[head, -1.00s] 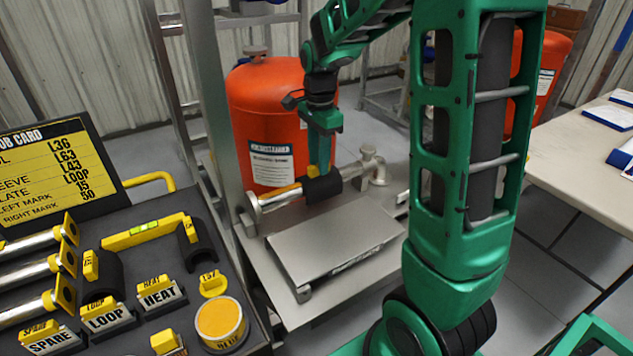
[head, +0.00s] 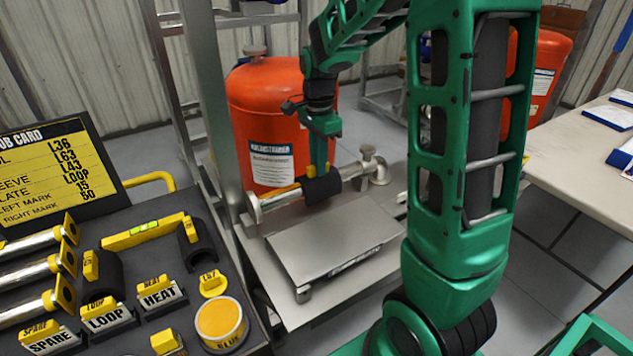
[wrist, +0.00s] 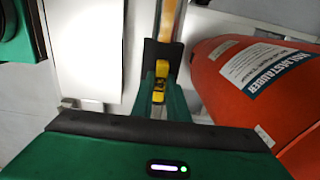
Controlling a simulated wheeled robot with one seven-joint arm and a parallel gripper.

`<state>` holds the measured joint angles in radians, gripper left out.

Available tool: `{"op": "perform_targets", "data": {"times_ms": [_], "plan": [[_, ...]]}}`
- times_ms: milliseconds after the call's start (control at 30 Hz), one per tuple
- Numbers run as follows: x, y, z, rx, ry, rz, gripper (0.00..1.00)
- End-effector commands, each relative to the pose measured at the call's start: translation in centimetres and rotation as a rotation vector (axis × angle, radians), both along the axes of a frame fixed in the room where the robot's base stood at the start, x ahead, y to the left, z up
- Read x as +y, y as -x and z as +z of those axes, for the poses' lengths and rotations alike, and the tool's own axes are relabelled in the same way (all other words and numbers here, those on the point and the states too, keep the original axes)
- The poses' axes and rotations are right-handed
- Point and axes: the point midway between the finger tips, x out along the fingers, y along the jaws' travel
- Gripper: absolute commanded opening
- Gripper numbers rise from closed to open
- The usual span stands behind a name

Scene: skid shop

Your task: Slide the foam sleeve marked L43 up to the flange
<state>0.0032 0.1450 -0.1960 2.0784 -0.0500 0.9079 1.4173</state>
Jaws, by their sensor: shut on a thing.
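A black foam sleeve (head: 322,188) sits around the steel pipe (head: 351,171) on the bench. My gripper (head: 319,168) comes down from above and is shut on the sleeve's yellow tag (head: 311,171). The tag's lettering is too small to read. In the wrist view, the yellow tag (wrist: 159,88) is between my fingers, with the dark sleeve (wrist: 161,55) behind it. The round flange (head: 253,209) is at the pipe's left end. A yellow strip lies along the pipe between flange and sleeve, and the sleeve stands apart from the flange.
A flat steel plate (head: 335,246) lies in front of the pipe. A pipe elbow with a valve (head: 371,164) stands at its right end. An orange tank (head: 266,100) is close behind.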

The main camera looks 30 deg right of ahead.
Motion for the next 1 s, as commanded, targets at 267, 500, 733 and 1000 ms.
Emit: {"op": "perform_targets", "data": {"times_ms": [267,500,733,1000], "plan": [[1.1,0.0,0.0,0.000,0.000,0.002,0.01],[2.2,0.0,0.0,0.000,0.000,0.002,0.01],[3.1,0.0,0.0,0.000,0.000,0.001,0.01],[3.3,0.0,0.0,0.000,0.000,0.000,0.01]]}}
